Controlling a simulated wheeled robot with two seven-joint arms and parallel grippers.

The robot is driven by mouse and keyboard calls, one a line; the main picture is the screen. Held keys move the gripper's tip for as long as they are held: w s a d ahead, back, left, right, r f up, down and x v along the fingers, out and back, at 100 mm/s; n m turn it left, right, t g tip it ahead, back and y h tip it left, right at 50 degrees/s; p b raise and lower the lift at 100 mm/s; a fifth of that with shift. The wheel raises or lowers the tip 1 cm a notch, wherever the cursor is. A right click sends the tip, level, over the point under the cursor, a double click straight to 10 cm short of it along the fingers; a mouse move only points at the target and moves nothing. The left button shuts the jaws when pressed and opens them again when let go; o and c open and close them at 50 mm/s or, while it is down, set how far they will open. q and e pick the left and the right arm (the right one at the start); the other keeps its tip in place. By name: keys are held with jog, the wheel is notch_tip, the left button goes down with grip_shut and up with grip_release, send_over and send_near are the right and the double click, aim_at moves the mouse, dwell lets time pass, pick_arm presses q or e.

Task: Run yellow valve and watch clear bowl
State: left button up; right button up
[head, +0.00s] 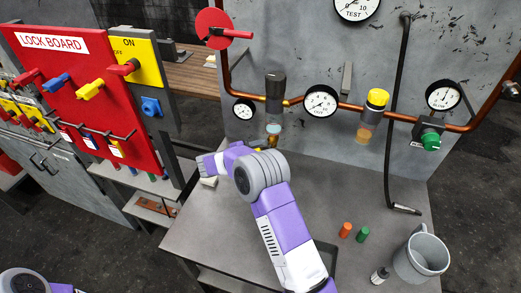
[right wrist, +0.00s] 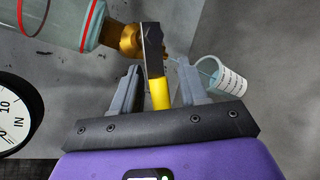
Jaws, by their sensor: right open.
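The clear bowl (head: 273,128) hangs under a dark cap on the copper pipe; in the right wrist view the clear bowl (right wrist: 88,22) lies at top left with red rings. A brass drain fitting (right wrist: 126,39) is at its end. The yellow valve handle (right wrist: 160,94), a dark metal lever with a yellow grip, lies between the open fingers of my right gripper (right wrist: 158,88). In the head view my right gripper (head: 263,148) is just below the bowl, partly hidden by my arm. My left gripper is out of view.
A graduated clear cup (right wrist: 226,80) is beyond the right finger. Gauges (head: 321,101) and a yellow-capped unit (head: 376,100) line the pipe. A grey mug (head: 421,257) and small orange (head: 345,229) and green (head: 363,234) pieces stand on the bench. The red lock board (head: 80,95) stands left.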

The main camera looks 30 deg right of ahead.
jog(key=shift+d, duration=0.15)
grip_shut()
jog(key=m+y+b, duration=0.1)
jog(key=r+m+t+y+b, duration=0.1)
jog(key=m+y+b, duration=0.1)
jog(key=b, duration=0.1)
jog(key=shift+w+a+r+t, duration=0.3)
dwell(0.3)
grip_release()
